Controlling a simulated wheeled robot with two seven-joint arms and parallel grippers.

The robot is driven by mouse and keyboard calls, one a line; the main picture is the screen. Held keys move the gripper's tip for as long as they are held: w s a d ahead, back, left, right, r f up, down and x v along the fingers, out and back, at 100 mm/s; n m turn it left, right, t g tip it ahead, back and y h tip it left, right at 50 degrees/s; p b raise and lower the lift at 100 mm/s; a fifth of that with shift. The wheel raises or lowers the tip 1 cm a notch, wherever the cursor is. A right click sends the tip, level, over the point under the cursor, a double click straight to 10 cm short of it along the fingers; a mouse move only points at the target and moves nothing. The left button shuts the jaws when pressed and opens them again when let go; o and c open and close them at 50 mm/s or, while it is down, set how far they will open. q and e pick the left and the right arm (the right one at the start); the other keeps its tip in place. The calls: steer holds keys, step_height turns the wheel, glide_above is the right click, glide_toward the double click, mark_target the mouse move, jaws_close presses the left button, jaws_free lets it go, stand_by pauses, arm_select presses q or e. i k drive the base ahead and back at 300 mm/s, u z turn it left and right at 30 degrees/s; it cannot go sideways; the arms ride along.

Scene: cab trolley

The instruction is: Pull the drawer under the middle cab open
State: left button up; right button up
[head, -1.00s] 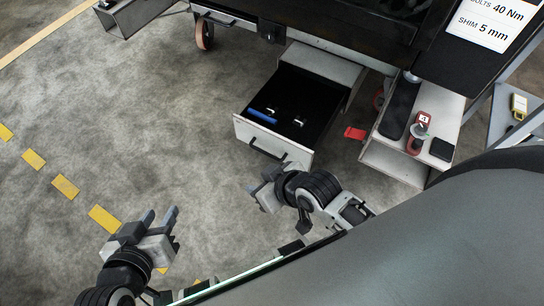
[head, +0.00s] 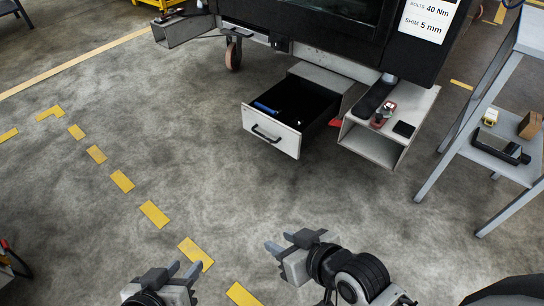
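The drawer (head: 270,132) under the cab (head: 310,30) is pulled out, its pale front with a dark bar handle (head: 266,135) facing me. A blue item (head: 264,108) and small light pieces lie inside its black interior. My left gripper (head: 182,270) is at the bottom of the view, open and empty, well short of the drawer. My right gripper (head: 272,250) is to its right, fingers apart and empty, below the drawer front and not touching the handle.
An open-sided step box (head: 375,147) stands right of the drawer with a red item (head: 378,121) and a black box (head: 404,129) on top. A grey shelf stand (head: 490,150) is at the right. A caster wheel (head: 233,56) is left of the drawer. Floor in front is clear.

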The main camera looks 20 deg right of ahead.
mark_target(317, 104)
steer(key=u, duration=0.75)
steer(key=i, duration=1.55)
steer(key=z, duration=0.35)
